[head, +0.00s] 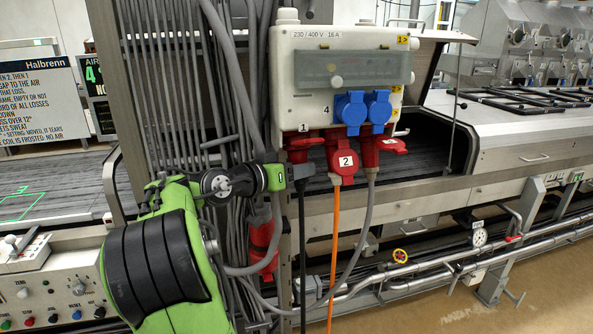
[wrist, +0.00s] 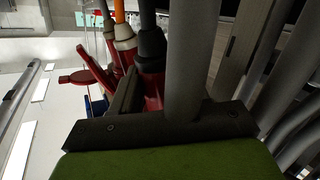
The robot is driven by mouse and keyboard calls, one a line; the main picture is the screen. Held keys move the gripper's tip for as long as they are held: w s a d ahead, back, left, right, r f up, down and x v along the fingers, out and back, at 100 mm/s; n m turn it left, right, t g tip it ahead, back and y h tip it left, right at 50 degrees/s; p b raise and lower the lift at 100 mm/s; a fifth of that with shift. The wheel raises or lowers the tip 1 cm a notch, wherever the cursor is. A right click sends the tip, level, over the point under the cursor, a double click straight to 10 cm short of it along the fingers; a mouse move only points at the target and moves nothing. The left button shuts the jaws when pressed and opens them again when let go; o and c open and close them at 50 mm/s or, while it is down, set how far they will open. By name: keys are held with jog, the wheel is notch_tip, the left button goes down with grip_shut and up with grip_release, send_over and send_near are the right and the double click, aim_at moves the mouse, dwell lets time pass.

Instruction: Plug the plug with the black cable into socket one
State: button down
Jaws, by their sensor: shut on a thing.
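The grey socket box (head: 340,75) carries red sockets along its underside. Socket one (head: 302,146) is the left one, below the label 1. The plug with the black cable is at socket one, its cable (head: 302,245) hanging straight down. The plug shows in the wrist view as a red body with a dark collar (wrist: 150,50). My gripper (head: 298,172) reaches in from the left and is shut on this plug, its dark fingers hiding part of it. I cannot tell how deep the plug sits in the socket.
The orange-cable plug (head: 341,163) is in socket two, close to the right. A grey-cable plug (head: 369,155) is beside it. Two blue sockets (head: 363,107) sit above. Thick grey hoses (head: 235,75) hang left of the box, crowding my gripper.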

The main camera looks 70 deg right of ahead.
jog(key=shift+r, duration=0.3)
jog(key=c, duration=1)
grip_release()
jog(key=o, duration=0.5)
jog(key=shift+f, duration=0.1)
jog(key=p+v, duration=0.1)
jog(key=v, duration=1.4)
jog(key=shift+w+a+p, duration=0.2)
jog(key=shift+a+p, duration=0.05)
jog(key=shift+p, duration=0.15)
